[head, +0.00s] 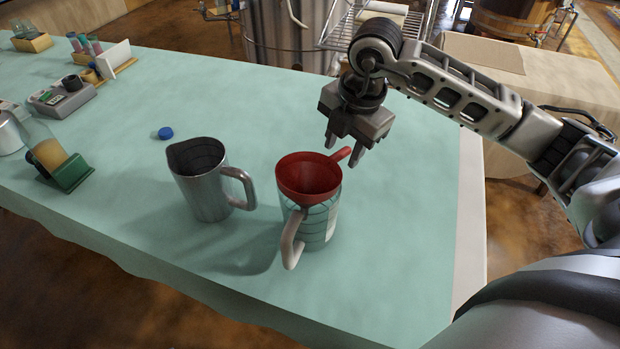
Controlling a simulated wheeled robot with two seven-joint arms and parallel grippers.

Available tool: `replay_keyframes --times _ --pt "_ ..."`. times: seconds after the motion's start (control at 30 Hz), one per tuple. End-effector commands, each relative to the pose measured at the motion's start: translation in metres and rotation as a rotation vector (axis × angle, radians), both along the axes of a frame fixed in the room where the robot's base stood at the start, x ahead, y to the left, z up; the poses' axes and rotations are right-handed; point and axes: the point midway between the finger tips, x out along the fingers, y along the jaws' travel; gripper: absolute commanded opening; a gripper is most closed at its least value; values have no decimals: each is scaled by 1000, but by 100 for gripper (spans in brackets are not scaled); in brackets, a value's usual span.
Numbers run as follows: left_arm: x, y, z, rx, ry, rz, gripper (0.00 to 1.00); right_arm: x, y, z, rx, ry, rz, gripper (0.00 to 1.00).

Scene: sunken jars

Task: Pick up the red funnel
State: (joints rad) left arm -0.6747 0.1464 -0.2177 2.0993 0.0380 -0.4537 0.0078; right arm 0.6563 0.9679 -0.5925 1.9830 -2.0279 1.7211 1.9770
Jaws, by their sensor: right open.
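The red funnel (307,176) sits in the mouth of a clear jar (320,222) with a white handle, near the table's right end. Its wide cone faces up and a short red handle sticks out to the upper right. My right gripper (350,152) is above and behind the funnel, open and empty, fingers pointing down, close to the funnel's handle. I cannot tell whether a finger touches the handle. The funnel's spout is hidden inside the jar. My left gripper is not in view.
A metal jug (203,185) with a handle stands left of the jar. A small blue cap (165,133) lies behind it. A tilted bottle (45,150), a scale (62,98) and small racks stand at the left.

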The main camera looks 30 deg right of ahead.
Motion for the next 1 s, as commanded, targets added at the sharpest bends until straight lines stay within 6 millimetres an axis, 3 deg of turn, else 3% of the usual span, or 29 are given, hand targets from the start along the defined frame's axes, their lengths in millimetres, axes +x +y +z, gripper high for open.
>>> replay_keyframes --times 0.2,0.43,0.6,1.0 --pt "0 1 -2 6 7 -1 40 4 1 -24 1 0 0 41" --pt "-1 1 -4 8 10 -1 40 4 1 -26 0 -1 1 41" --pt "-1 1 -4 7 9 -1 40 4 1 -25 0 -1 1 0" --pt "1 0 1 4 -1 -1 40 5 1 -16 0 -4 1 0"
